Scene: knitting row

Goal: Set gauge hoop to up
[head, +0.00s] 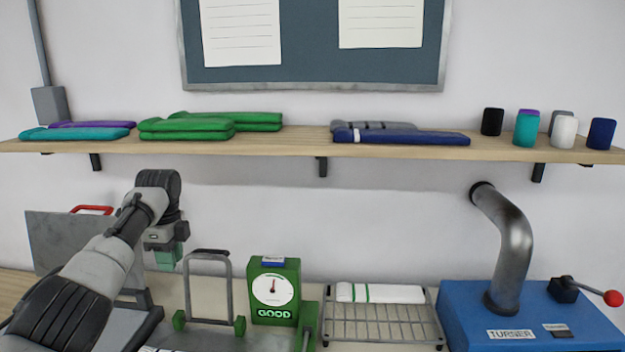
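The gauge hoop (187,288) is a grey metal frame with a dark grip along its top and green feet. It stands upright just left of the green gauge box (275,312), which has a white dial with a red needle and the word GOOD. My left gripper (168,258) is left of the hoop, near the height of its top, and looks apart from it. A small teal-green piece shows at its lower end; I cannot tell whether it is part of the gripper or held, nor whether the fingers are open. My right gripper is out of view.
A wire rack (385,330) with a white striped folded item (380,293) is right of the gauge. A blue machine (530,325) labelled TURNER, with a metal pipe and red-knobbed lever, stands at far right. A wooden shelf (280,148) with knitted goods runs above. A grey panel (70,240) stands behind my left arm.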

